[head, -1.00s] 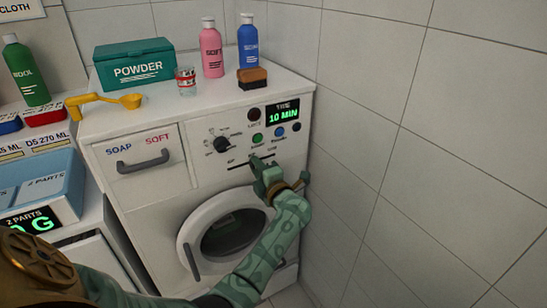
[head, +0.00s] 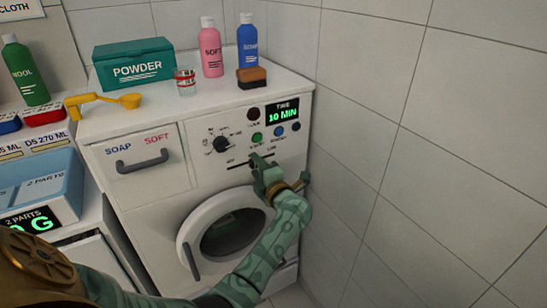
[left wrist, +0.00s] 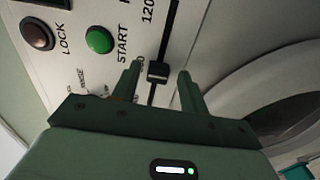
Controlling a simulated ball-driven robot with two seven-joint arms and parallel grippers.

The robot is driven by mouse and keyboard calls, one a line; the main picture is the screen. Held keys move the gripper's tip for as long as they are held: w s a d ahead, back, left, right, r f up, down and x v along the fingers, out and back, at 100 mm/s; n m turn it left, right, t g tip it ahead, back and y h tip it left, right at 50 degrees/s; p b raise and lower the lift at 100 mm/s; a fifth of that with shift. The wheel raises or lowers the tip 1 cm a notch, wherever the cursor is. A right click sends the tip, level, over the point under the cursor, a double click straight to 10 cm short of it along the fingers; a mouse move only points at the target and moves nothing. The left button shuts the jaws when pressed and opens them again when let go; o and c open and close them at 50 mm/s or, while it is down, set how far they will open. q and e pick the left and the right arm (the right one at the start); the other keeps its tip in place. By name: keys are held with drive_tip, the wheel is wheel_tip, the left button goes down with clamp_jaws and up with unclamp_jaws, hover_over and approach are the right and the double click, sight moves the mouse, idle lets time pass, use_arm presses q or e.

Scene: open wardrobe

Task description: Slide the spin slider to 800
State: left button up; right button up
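The spin slider is a black slot with a small dark knob (left wrist: 158,72) on the white washing machine's panel; its slot (head: 237,166) shows in the head view beside my fingers. In the left wrist view the knob sits between the two fingers of my left gripper (left wrist: 159,80), with a gap on each side. The gripper is open. It is also at the panel in the head view (head: 259,163), where it hides the knob. A "1200" label is beside the slot above the knob; a label nearer the knob is partly hidden by a finger. My right gripper is out of view.
A green start button (left wrist: 99,40) and a dark lock button (left wrist: 37,34) are close to the slot. A dial (head: 222,144) and a "10 MIN" display (head: 282,112) are on the panel. The round door (head: 229,234) is below. A tiled wall (head: 400,170) stands close on the right.

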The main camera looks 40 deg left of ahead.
use_arm(q)
drive_tip(key=shift+r, duration=0.1)
drive_tip(key=shift+s+d, duration=0.1)
drive_tip(key=shift+d, duration=0.1)
drive_tip(key=p+v, duration=0.2)
drive_tip(key=v, duration=0.4)
drive_tip(key=shift+d, duration=0.2)
drive_tip(key=shift+s, duration=0.1)
idle(0.5)
